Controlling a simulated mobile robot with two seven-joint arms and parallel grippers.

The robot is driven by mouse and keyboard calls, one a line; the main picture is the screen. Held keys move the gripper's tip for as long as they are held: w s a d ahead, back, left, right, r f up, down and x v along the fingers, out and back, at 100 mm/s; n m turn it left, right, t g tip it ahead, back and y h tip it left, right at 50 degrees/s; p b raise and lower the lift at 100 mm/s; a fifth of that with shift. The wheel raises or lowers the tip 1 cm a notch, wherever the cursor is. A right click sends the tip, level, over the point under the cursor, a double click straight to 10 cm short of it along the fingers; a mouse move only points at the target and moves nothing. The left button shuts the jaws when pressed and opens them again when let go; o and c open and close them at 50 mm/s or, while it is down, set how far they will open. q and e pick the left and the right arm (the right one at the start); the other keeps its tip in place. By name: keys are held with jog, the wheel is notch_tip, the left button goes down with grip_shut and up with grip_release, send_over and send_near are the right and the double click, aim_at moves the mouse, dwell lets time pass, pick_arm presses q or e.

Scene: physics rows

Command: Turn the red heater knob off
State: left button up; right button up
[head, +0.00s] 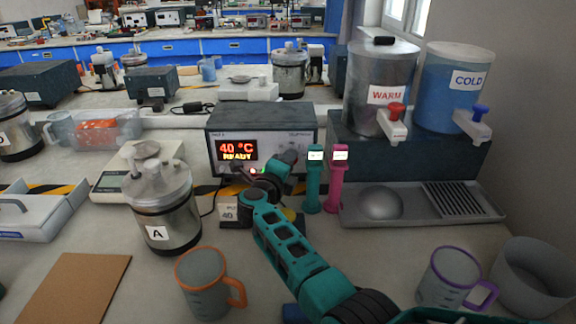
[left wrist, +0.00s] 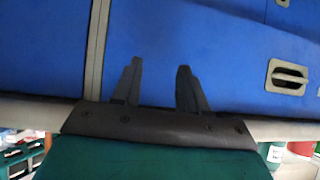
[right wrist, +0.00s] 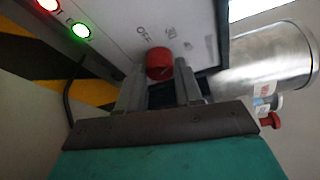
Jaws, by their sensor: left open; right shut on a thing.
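The heater box (head: 262,121) stands on the bench with its display reading "40 °C READY". In the right wrist view, the red heater knob (right wrist: 159,62) sits on the box's pale front panel, with "OFF" printed beside it. My right gripper (right wrist: 157,75) is shut on the knob, one finger on each side. In the head view, my right arm and hand cover the knob. A red lamp (right wrist: 47,5) and a green lamp (right wrist: 81,31) are lit on the panel. My left gripper (left wrist: 158,68) is open and empty, in front of blue cabinet fronts (left wrist: 220,45).
A steel vessel marked A (head: 165,213) and an orange-rimmed mug (head: 203,285) stand left of my right arm. Teal (head: 313,185) and pink (head: 335,180) upright tools stand close to its right. The WARM (head: 380,75) and COLD (head: 452,100) dispensers are farther right.

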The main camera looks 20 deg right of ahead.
jog(key=shift+f+n, duration=0.1)
jog(key=shift+n, duration=0.2)
dwell(0.4)
jog(key=o, duration=1)
jog(key=shift+o, duration=0.2)
